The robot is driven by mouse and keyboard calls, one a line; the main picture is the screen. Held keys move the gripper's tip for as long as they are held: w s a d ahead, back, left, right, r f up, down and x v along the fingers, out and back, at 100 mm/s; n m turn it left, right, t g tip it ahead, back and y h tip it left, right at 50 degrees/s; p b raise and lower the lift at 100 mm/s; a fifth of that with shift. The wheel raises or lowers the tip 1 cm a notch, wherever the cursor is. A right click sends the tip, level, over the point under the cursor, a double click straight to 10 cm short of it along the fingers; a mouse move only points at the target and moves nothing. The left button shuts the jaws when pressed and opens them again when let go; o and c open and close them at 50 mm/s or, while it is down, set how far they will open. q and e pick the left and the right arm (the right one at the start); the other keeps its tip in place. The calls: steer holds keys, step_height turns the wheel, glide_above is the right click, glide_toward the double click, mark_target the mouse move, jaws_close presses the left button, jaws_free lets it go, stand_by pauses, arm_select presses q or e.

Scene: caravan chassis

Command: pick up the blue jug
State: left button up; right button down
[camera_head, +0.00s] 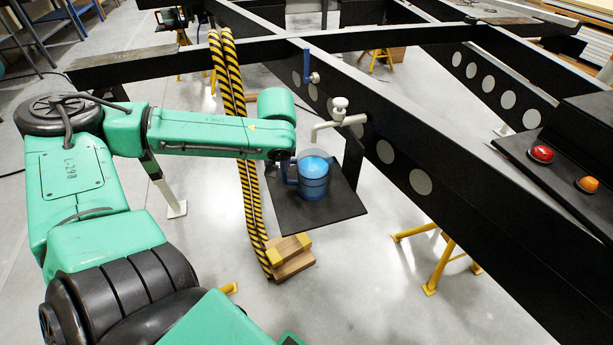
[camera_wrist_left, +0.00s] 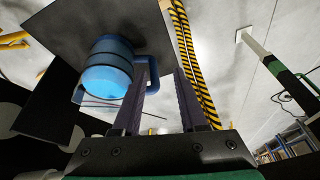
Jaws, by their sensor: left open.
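The blue jug (camera_head: 313,184) stands upright on a black shelf plate (camera_head: 343,208), its side handle facing left towards my gripper. In the left wrist view the jug (camera_wrist_left: 108,70) appears upside down, with its blue handle (camera_wrist_left: 153,75) in front of the fingers. My left gripper (camera_wrist_left: 160,70) is open, its two dark fingers pointing at the handle side. The handle appears in the gap between the fingertips, close to the left finger; I cannot tell whether they touch. In the head view the fingers are mostly hidden behind my wrist. My right gripper is not in view.
A grey tap (camera_head: 338,121) with a white knob reaches out just above the jug. Black chassis beams (camera_head: 430,150) run behind and right of it. Yellow-black striped hoses (camera_head: 243,150) hang left of the plate, with wooden blocks (camera_head: 290,257) on the floor below.

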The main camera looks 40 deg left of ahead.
arm_select(q)
steer(key=w+d+r+n, duration=0.3)
steer(key=w+d+r, duration=0.1)
steer(key=d+r, duration=0.25)
steer(key=b, duration=0.2)
glide_above(305, 174)
steer(key=s, duration=0.1)
step_height(305, 174, down, 4)
steer(key=f, duration=0.1)
steer(key=b+x, duration=0.2)
steer(key=x, duration=0.7)
steer(key=shift+r, duration=0.1)
steer(key=shift+w+a, duration=0.1)
steer(key=shift+y, duration=0.3)
steer(key=shift+c, duration=0.9)
jaws_close()
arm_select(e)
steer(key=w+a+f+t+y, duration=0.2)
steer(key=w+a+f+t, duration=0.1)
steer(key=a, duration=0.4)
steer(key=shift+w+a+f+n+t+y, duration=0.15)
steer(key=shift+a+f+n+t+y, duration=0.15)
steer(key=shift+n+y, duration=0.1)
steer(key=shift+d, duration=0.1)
arm_select(q)
steer(key=shift+r, duration=0.1)
